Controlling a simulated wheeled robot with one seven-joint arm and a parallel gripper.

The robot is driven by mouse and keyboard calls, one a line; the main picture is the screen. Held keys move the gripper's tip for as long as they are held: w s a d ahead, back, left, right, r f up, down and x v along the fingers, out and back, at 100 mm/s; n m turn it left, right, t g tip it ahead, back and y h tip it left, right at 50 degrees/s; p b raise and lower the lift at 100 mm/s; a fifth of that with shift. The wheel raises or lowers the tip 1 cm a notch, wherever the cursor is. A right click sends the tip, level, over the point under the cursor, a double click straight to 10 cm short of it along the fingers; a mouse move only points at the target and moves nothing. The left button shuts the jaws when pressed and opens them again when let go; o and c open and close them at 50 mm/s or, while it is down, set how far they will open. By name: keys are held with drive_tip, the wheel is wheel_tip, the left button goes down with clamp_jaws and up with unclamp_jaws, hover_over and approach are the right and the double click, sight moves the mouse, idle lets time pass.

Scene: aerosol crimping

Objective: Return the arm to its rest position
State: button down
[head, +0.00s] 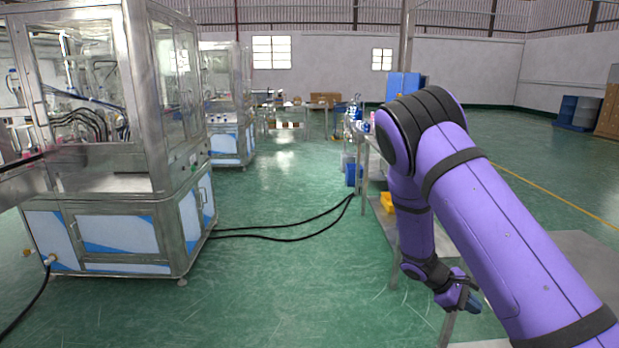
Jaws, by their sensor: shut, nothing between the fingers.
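My purple arm is folded on the right of the head view, its elbow high and its forearm hanging down. My gripper (468,300) is at the lower end of the forearm, small and partly turned away, in front of a table leg. Its fingers are shut with nothing seen between them.
A large glass-walled machine (105,160) stands at the left, with a second machine (228,105) behind it. Black cables (290,238) cross the green floor. A table (375,150) with a yellow bin (387,203) below stands behind my arm. The middle floor is mostly clear.

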drive_tip(key=s+a+r+m+t+y, duration=0.1)
drive_tip(key=s+a+r+m+y, duration=0.2)
drive_tip(key=r, duration=0.6)
drive_tip(key=s+a+r+m+t+y, duration=0.15)
drive_tip(key=s+r, duration=0.25)
drive_tip(key=r, duration=0.4)
drive_tip(key=s+a+r+m+t+y, duration=0.1)
drive_tip(key=s+r+m+t+y, duration=0.2)
drive_tip(key=r, duration=0.6)
drive_tip(key=s+a+r+t+y, duration=0.1)
drive_tip(key=s+a+r+t, duration=0.1)
drive_tip(key=s+r, duration=0.3)
drive_tip(key=s+a+r+m+t+y, duration=0.1)
drive_tip(key=s+r, duration=0.4)
drive_tip(key=s, duration=0.8)
drive_tip(key=shift+a+t+y, duration=0.45)
drive_tip(key=shift+a, duration=0.45)
drive_tip(key=shift+r, duration=0.1)
